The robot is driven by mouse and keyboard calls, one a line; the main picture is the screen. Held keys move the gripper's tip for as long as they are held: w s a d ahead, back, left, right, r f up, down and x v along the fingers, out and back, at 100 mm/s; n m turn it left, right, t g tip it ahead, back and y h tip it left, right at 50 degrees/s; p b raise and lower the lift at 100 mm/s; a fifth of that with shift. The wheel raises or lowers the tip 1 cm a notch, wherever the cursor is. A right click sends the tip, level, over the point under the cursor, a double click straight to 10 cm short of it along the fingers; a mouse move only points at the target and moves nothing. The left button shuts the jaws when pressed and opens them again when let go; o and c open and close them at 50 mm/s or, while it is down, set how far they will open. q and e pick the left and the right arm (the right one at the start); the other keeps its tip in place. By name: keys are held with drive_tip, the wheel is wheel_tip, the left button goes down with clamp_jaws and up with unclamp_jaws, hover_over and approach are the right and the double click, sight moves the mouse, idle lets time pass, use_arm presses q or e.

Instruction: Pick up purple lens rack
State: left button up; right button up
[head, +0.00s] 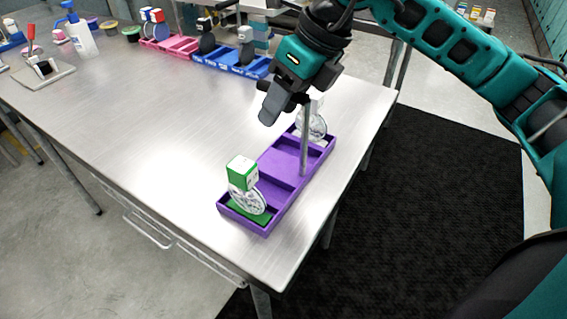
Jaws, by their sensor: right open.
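The purple lens rack (270,182) lies on the metal table near its right front corner. A green-and-white box (243,172) and a round clear lens (247,202) stand at its near end. Another lens with a white top (314,126) stands at its far end, partly hidden by my gripper. My right gripper (286,140) is open above the rack, pointing down. One finger is to the left and the other, thin in this view, hangs over the rack's right side. Whether it touches the rack I cannot tell. My left gripper is out of view.
A blue rack (232,66) and a pink rack (168,46) holding items stand at the back of the metal table (130,120). A white bottle with a blue pump (80,38) and a small press-like tool (43,68) are at the far left. The table's middle is clear.

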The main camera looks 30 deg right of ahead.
drive_tip(key=shift+c, duration=0.4)
clamp_jaws()
drive_tip(key=shift+r, duration=0.1)
idle(0.8)
